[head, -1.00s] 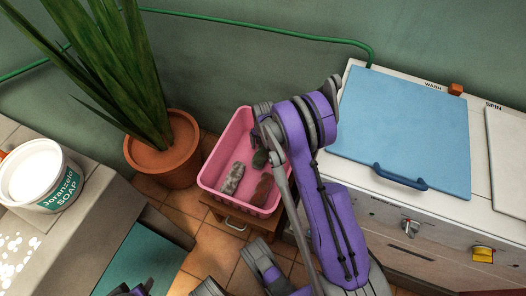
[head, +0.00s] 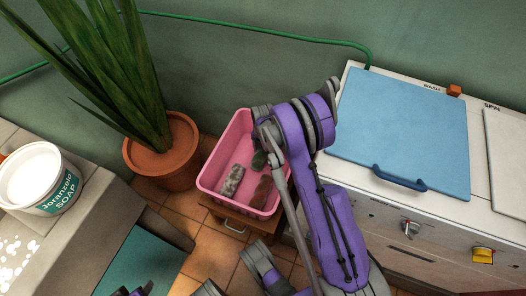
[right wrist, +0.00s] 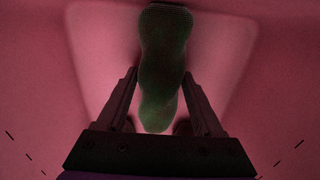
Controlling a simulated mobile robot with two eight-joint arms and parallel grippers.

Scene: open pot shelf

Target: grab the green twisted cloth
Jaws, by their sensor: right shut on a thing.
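The green twisted cloth (head: 259,160) is in the pink basket, near its far right side, partly covered by my right arm in the head view. In the right wrist view the cloth (right wrist: 162,45) is a dark green, lumpy, twisted roll running lengthwise between the fingers. My right gripper (right wrist: 160,78) points down into the basket and is shut on the cloth, with one finger on each side. In the head view its fingertips are hidden by the arm.
The pink basket (head: 206,180) also holds a grey speckled cloth (head: 232,181) and a reddish-brown one (head: 262,191). It stands on a small wooden stool (head: 238,223). A potted plant (head: 167,155) is left of it, and a washing machine (head: 405,130) with a blue lid is right.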

